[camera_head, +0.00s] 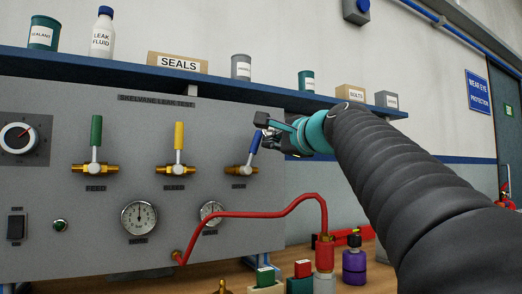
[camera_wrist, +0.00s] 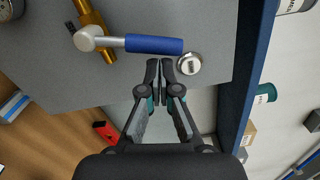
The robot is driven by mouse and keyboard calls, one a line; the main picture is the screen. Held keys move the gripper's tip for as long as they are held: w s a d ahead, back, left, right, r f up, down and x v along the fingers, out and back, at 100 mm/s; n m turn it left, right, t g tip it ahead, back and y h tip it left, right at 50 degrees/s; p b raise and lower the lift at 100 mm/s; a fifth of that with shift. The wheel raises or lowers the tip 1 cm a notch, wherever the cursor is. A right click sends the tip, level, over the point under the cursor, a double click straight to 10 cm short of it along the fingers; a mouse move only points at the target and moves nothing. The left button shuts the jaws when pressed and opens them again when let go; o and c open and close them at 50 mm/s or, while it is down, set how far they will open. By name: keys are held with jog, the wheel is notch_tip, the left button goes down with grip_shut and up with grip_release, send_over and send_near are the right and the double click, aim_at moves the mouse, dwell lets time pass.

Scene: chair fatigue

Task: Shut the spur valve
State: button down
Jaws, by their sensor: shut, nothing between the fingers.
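The valve with the blue handle (camera_head: 255,143) is the rightmost of three on the grey panel. Its brass body (camera_head: 242,170) sits above a small label that is hard to read. The blue handle leans up and to the right, while the other two handles stand upright. In the wrist view the blue handle (camera_wrist: 154,44) points from the brass body (camera_wrist: 95,30) toward a round silver fitting. My gripper (camera_head: 264,126) is shut and empty near the handle's upper end. In the wrist view my fingertips (camera_wrist: 159,64) are just beside the handle; I cannot tell whether they touch.
Green (camera_head: 96,131) and yellow (camera_head: 179,136) valve handles stand to the left. A blue shelf (camera_head: 130,72) with cans and boxes runs above the panel. A red hose (camera_head: 258,214) arcs below the valve to a red fitting (camera_head: 325,255) on the bench.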

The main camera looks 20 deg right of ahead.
jog(key=shift+s+a+r+n, duration=0.1)
jog(key=shift+a+r+n, duration=0.1)
jog(key=shift+a+n, duration=0.5)
jog(key=shift+s+a+r+n, duration=0.1)
jog(key=shift+a+r+n, duration=0.1)
jog(key=shift+a+n, duration=0.5)
jog(key=shift+d, duration=0.15)
jog(key=shift+s, duration=0.1)
